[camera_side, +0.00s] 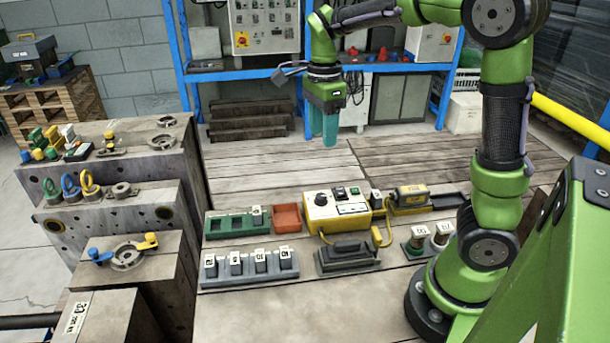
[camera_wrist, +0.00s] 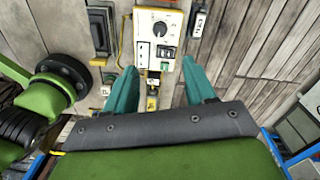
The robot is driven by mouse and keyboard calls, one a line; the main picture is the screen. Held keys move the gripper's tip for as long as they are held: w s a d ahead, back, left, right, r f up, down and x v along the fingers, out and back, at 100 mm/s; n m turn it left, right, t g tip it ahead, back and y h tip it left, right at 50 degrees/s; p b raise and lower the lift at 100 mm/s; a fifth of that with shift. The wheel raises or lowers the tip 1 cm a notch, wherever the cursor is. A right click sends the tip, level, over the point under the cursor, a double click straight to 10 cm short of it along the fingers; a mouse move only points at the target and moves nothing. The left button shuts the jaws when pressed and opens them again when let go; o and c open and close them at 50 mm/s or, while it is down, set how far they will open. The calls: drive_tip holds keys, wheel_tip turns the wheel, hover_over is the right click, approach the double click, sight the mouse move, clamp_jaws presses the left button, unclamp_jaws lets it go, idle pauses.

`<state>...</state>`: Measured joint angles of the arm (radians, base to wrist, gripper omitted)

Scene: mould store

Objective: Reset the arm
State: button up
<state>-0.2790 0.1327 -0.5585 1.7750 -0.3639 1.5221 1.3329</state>
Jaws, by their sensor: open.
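My gripper (camera_side: 326,140) hangs from my green arm above the plank table (camera_side: 270,158), pointing down, with its teal fingers well clear of everything. In the wrist view its two teal fingers (camera_wrist: 163,88) stand apart with nothing between them. Beyond them, below, is the yellow-and-grey control box (camera_side: 337,209), which shows with its dial and switches in the wrist view (camera_wrist: 158,32).
Left stands a stepped metal block (camera_side: 130,215) with coloured rings and clamps. On the table are a green tray (camera_side: 237,223), an orange bin (camera_side: 287,218), a grey rack (camera_side: 250,268) and a dark handled block (camera_side: 347,257). The table's back half is bare.

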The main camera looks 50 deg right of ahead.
drive_tip(key=shift+r, duration=0.4)
